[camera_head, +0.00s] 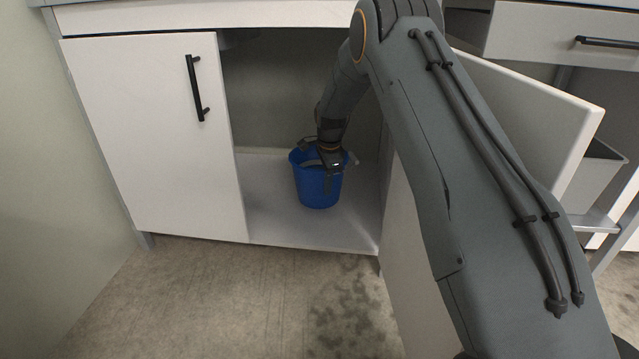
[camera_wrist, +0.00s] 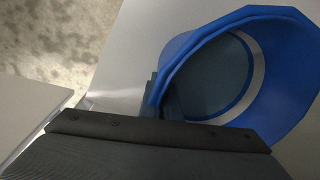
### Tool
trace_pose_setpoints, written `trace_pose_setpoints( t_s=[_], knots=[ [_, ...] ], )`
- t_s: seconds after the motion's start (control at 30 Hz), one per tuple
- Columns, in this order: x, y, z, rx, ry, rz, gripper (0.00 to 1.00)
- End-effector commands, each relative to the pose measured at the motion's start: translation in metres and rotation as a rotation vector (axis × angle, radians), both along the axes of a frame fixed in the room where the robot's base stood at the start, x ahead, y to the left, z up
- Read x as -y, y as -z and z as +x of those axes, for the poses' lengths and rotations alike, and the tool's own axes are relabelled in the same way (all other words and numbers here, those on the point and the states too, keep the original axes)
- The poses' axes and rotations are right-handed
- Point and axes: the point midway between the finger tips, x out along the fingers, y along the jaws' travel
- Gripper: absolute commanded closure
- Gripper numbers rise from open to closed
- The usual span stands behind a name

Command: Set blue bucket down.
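The blue bucket (camera_head: 318,195) is upright inside the open cabinet, over the white cabinet floor (camera_head: 268,215). I cannot tell whether its base touches the floor. My gripper (camera_head: 331,170) reaches in from above at the bucket's near rim. In the wrist view the bucket (camera_wrist: 285,100) shows its open mouth and a pale curved band inside. There my gripper (camera_wrist: 161,100) has its fingers on either side of the bucket's wall at the rim, apparently closed on it. The fingertips are partly hidden by the dark gripper body.
A closed white door (camera_head: 150,140) with a black handle covers the cabinet's left half. The right door (camera_head: 530,115) stands open beside my arm. A light-coloured bin (camera_head: 595,175) stands beyond it. The cabinet floor is clear left of the bucket.

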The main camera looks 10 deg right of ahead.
Motion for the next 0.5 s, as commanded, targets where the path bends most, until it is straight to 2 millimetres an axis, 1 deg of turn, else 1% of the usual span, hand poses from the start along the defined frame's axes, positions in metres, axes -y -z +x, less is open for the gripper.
trace_pose_setpoints(
  t_s=[0.03, 0.27, 0.5],
  knots=[
    [0.000, 0.004, 0.003, 0.008, 0.000, 0.001, 1.00],
    [-0.001, 0.016, 0.003, 0.008, -0.001, 0.001, 1.00],
    [-0.001, 0.048, 0.004, 0.009, -0.002, 0.000, 1.00]
  ],
)
